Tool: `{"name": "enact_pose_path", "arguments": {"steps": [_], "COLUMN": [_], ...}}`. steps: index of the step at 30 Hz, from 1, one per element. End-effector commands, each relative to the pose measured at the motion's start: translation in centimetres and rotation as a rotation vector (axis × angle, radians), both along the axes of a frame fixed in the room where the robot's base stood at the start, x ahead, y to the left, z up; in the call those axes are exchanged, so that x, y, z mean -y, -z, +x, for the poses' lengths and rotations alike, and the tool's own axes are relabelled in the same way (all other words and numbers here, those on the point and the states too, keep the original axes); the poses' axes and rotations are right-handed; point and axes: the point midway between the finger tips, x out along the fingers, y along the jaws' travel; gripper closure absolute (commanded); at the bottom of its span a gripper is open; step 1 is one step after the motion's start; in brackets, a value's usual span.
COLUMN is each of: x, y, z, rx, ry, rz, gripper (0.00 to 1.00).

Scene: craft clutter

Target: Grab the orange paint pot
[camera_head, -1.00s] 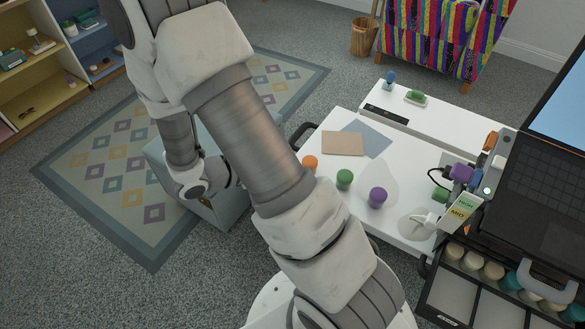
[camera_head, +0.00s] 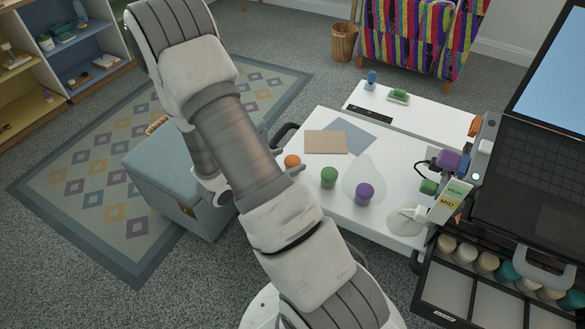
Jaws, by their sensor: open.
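The orange paint pot (camera_head: 292,161) stands at the left side of the white tabletop (camera_head: 395,170). Its lower part is close to the edge of my forearm in the picture and may be partly covered. A green pot (camera_head: 328,177) and a purple pot (camera_head: 364,194) stand to its right, nearer the front. My arm crosses the picture in front of the table's left side. Part of my wrist shows left of the forearm, and my gripper's fingers are hidden behind the arm.
A tan card (camera_head: 325,142) and a blue-grey sheet (camera_head: 357,137) lie behind the pots. A blue-grey storage bench (camera_head: 158,183) stands left of the table. A laptop (camera_head: 535,175) and a tray of paint jars (camera_head: 470,290) are at the right. A white palette (camera_head: 410,220) lies front right.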

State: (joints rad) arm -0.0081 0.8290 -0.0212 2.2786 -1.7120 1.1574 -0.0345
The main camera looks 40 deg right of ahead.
Motion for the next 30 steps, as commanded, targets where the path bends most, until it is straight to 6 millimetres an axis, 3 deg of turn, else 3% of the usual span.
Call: {"name": "enact_pose_path", "arguments": {"steps": [13,22,30], "x": [4.5,4.9,4.9], "y": [2.5,2.5,2.5], "z": [0.1,0.2,0.2], "rx": [0.001,0.000,0.000], "ry": [0.003,-0.001,-0.001], "rz": [0.000,0.000,0.000], "gripper": [0.09,0.09,0.56]}}
